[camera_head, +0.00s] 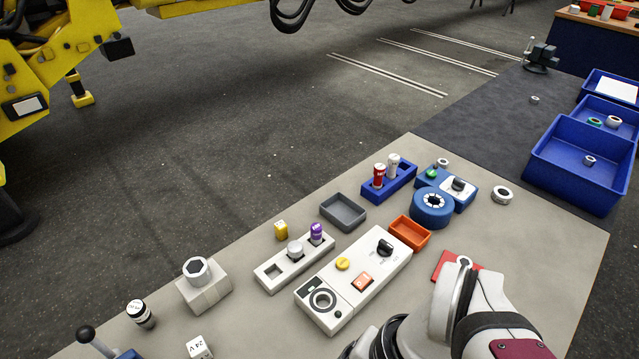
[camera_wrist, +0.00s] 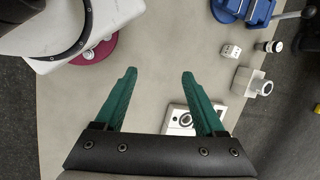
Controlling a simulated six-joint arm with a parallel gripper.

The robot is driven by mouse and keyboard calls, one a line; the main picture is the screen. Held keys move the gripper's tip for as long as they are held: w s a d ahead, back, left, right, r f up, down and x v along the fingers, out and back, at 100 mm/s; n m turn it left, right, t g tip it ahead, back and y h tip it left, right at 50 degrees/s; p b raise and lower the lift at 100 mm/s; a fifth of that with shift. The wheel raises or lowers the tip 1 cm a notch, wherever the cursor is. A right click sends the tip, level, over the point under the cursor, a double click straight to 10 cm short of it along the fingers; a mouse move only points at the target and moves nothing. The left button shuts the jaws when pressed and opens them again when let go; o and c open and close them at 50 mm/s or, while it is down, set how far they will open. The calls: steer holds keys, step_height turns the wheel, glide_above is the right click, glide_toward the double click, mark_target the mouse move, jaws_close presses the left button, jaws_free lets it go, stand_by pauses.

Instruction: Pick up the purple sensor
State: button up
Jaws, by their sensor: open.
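The purple sensor (camera_head: 316,232) is a small cylinder with a pale marking. It stands upright in the right end of a white holder block (camera_head: 270,281), beside a white cylinder (camera_head: 295,250). In the head view my gripper's fingers are out of frame. In the wrist view my gripper (camera_wrist: 157,75) has two green fingers set wide apart with nothing between them, over bare grey tabletop. The purple sensor is not visible in the wrist view.
A yellow piece (camera_head: 281,230) and a grey tray (camera_head: 343,212) lie near the holder. A white control panel (camera_head: 343,301) stands to its right, with an orange tray (camera_head: 409,232) behind. A blue rack (camera_head: 388,187) holds red and white cylinders. Blue bins (camera_head: 575,165) stand at right.

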mark_target(319, 230)
steer(key=w+a+m+t+y, duration=0.2)
steer(key=w+a+m+y, duration=0.55)
steer(key=w, duration=0.35)
steer(key=w+f+m+t+y, duration=0.1)
steer(key=w+m+t, duration=0.35)
steer(key=w, duration=0.35)
steer(key=w+d+f+m+t+h, duration=0.1)
steer(key=w+d+f+m+t, duration=0.1)
steer(key=w+d+f+m, duration=0.1)
steer(key=w+d+f+m+t+h, duration=0.1)
steer(key=w+d+f+m+h, duration=0.1)
steer(key=w+d+f+m, duration=0.1)
steer(key=w+d+f+m+t+h, duration=0.2)
steer(key=w+d+f+m, duration=0.2)
steer(key=w, duration=0.1)
steer(key=shift+w+f+m+t, duration=0.25)
steer(key=shift+f+m+t, duration=0.05)
steer(key=shift+f+t, duration=0.1)
steer(key=x, duration=1.5)
steer(key=shift+a+r, duration=0.2)
jaws_close()
